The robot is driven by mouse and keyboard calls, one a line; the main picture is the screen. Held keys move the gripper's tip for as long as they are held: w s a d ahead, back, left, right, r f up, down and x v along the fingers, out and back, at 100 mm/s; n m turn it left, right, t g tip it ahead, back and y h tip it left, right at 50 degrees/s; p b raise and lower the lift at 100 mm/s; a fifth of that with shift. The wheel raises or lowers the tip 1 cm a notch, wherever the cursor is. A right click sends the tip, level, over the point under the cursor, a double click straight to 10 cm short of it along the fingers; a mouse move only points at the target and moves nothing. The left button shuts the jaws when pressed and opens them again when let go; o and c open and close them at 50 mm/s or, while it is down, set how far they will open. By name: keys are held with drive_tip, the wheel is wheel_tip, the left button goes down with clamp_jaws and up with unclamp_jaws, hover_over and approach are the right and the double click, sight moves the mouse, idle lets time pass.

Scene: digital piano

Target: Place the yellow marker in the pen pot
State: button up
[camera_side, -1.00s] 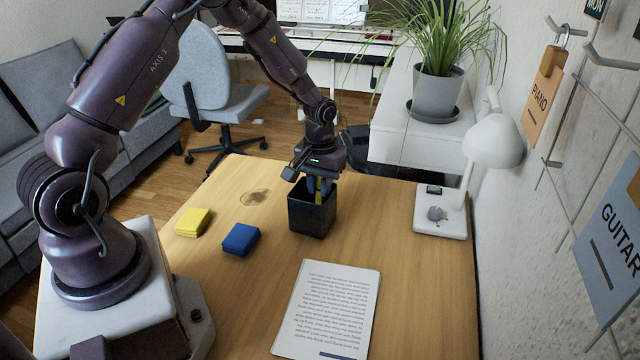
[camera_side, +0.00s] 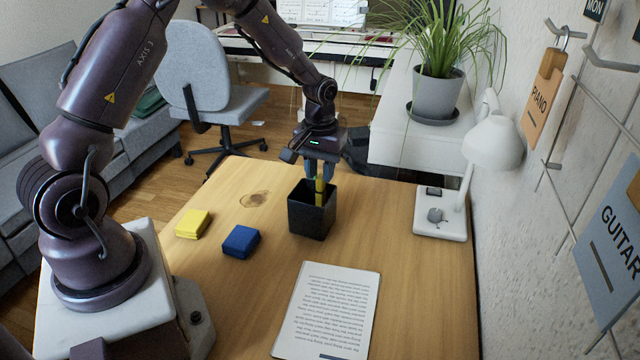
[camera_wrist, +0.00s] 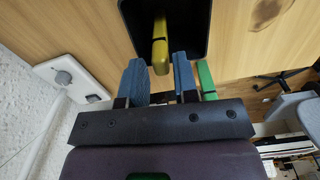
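The yellow marker (camera_side: 319,190) stands inside the black pen pot (camera_side: 312,220), its upper part above the rim. The wrist view shows the marker (camera_wrist: 160,48) against the dark inside of the pot (camera_wrist: 185,22). My gripper (camera_side: 320,180) is above the pot with its blue fingers pointing down. In the wrist view the fingers of my gripper (camera_wrist: 160,62) are apart, one on each side of the marker's upper end, with gaps visible. The marker's lower end is hidden in the pot.
A blue block (camera_side: 241,240) and a yellow block (camera_side: 193,223) lie left of the pot. A printed sheet (camera_side: 328,310) lies in front. A white lamp (camera_side: 440,222) stands at right. A green stick-like thing (camera_wrist: 205,78) shows beside one finger; its support is unclear.

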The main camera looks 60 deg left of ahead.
wheel_tip(320, 180, up, 7)
drive_tip(key=shift+r, duration=0.15)
drive_tip(key=s+d+r+m+t, duration=0.15)
drive_tip(key=s+d+r, duration=0.25)
drive_tip(key=r, duration=0.4)
drive_tip(key=s+d+r+m+t, duration=0.2)
drive_tip(key=s+d+r+m, duration=0.1)
drive_tip(key=s, duration=0.5)
drive_tip(key=s+d+r+m+t, duration=0.2)
drive_tip(key=s+d+r+m, duration=0.1)
drive_tip(key=s, duration=0.6)
drive_tip(key=shift+d+r, duration=0.75)
drive_tip(key=shift+d, duration=0.35)
